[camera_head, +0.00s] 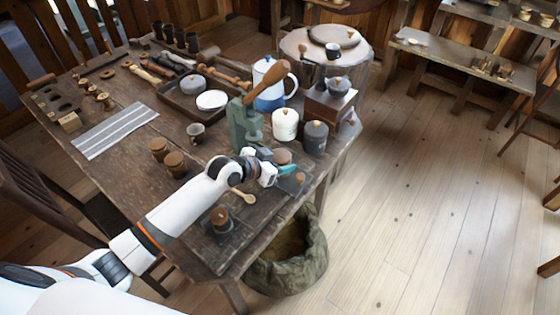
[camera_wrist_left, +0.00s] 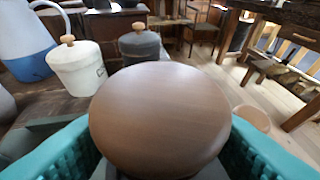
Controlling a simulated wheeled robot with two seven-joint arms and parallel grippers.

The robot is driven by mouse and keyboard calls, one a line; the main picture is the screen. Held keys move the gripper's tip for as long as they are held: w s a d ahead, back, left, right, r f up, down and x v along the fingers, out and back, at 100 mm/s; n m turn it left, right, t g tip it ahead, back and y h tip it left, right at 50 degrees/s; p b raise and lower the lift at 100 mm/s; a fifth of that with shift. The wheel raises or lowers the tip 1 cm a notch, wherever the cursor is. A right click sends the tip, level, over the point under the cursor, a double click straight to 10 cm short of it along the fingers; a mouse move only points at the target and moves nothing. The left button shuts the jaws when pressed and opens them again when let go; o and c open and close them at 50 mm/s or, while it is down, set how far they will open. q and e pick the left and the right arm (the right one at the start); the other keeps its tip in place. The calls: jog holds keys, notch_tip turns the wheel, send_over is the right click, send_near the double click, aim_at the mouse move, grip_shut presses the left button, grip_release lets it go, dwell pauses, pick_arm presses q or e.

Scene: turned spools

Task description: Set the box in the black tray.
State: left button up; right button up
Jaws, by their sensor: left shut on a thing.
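My left gripper (camera_head: 286,169) is at the right part of the long table, its teal fingers shut on a round brown wooden thing (camera_head: 282,156), likely the box. In the left wrist view its smooth round top (camera_wrist_left: 160,105) fills the middle, between the two teal fingers. The fingers and the top hide its lower side; I cannot tell whether it touches the table. The black tray (camera_head: 174,98) lies farther back and left on the table. A grey lidded pot (camera_head: 193,84) and a white round dish (camera_head: 212,100) sit in it. My right gripper is not in view.
A green press (camera_head: 244,125) with a wooden lever, a blue-white jug (camera_head: 268,88), white canister (camera_head: 285,124) and grey canister (camera_head: 315,138) stand near the gripper. A small cup (camera_head: 196,132) and two brown pots (camera_head: 175,164) stand in front of the tray.

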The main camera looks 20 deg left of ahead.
pick_arm(q)
jog(key=o, duration=1.1)
jog(key=shift+r, duration=0.15)
jog(key=shift+s+a, duration=0.25)
jog(key=v, duration=1.1)
jog(key=shift+s+r, duration=0.1)
jog(key=shift+s, duration=0.05)
